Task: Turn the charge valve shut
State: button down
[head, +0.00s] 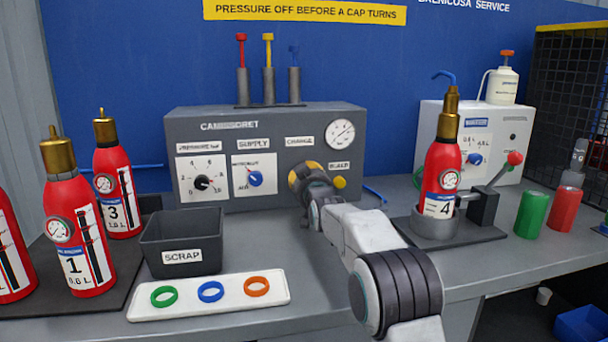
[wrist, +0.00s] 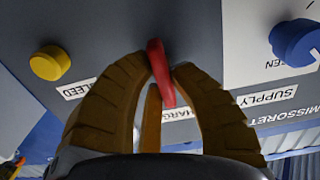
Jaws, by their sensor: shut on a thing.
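The grey charging panel (head: 265,195) stands at the back of the bench. Its charge valve has a red lever handle (wrist: 160,72), seen in the wrist view beside the partly covered CHARGE label. My gripper (head: 300,177) reaches the panel below the CHARGE label and hides the valve in the head view. In the wrist view its brown fingers (wrist: 165,68) are shut on the red handle, one on each side. The handle points nearly straight down the wrist picture, slightly tilted. Its exact turn angle is hard to judge.
The blue supply knob (head: 255,179) and yellow bleed button (head: 340,182) flank the gripper. A gauge (head: 341,134) sits above right. Extinguisher 4 (head: 442,178) stands in a holder right of my arm. A scrap bin (head: 182,242) and a white ring tray (head: 190,308) are at left.

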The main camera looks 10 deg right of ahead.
jog(key=shift+m+b, duration=0.35)
jog(key=shift+m, duration=0.05)
jog(key=m+b, duration=0.1)
jog(key=m, duration=0.1)
jog(key=shift+f+m+b, duration=0.15)
jog(key=shift+m+b, duration=0.25)
jog(key=m+b, duration=0.1)
jog(key=m, duration=0.9)
jog(key=shift+f, duration=0.2)
jog(key=m, duration=0.4)
jog(key=shift+f+b, duration=0.1)
jog(key=shift+b, duration=0.2)
jog(key=shift+m, duration=0.3)
jog(key=c, duration=1.1)
grip_release()
jog(key=shift+f, duration=0.1)
jog(key=shift+s, duration=0.1)
